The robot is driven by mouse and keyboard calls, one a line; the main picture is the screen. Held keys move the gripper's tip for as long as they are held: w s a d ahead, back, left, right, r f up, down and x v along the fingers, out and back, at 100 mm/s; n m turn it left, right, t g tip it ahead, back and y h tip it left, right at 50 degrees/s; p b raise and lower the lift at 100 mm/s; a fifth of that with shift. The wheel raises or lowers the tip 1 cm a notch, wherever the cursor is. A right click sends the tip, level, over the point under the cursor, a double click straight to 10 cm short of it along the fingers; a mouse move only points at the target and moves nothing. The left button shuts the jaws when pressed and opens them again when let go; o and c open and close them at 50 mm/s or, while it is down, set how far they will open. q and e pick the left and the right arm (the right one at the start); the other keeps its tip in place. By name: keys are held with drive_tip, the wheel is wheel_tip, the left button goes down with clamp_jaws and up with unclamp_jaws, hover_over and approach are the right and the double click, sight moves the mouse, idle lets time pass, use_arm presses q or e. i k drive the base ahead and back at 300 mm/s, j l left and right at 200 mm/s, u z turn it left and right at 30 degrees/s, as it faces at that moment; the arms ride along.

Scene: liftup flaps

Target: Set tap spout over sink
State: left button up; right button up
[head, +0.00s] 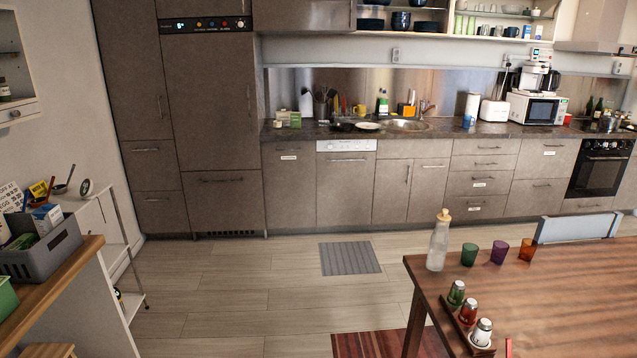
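The tap (424,108) is small and far off at the back counter, standing at the right rim of the sink. The sink (406,126) is a round metal basin set in the dark countertop. The spout is too small to tell exactly which way it points. Neither my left gripper nor my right gripper is in view.
A wooden table (590,290) with a bottle (438,240), coloured cups and shakers stands at the front right. Open floor with a grey mat (349,258) lies before the counter.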

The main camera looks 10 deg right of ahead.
sight(435, 106)
drive_tip(key=i+j, duration=0.1)
drive_tip(key=i, duration=0.5)
drive_tip(key=i+j, duration=0.1)
drive_tip(key=i, duration=0.55)
drive_tip(key=i+j, duration=0.1)
drive_tip(key=i, duration=0.5)
drive_tip(key=i+z, duration=0.15)
drive_tip(key=i, duration=0.55)
drive_tip(key=i+j+z, duration=0.15)
drive_tip(key=i, duration=0.5)
drive_tip(key=i+j+z, duration=0.2)
drive_tip(key=i, duration=0.45)
drive_tip(key=i+l+z, duration=0.2)
drive_tip(key=i+z, duration=0.65)
drive_tip(key=i, duration=0.2)
drive_tip(key=i+l+u, duration=0.45)
drive_tip(key=i+l, duration=1)
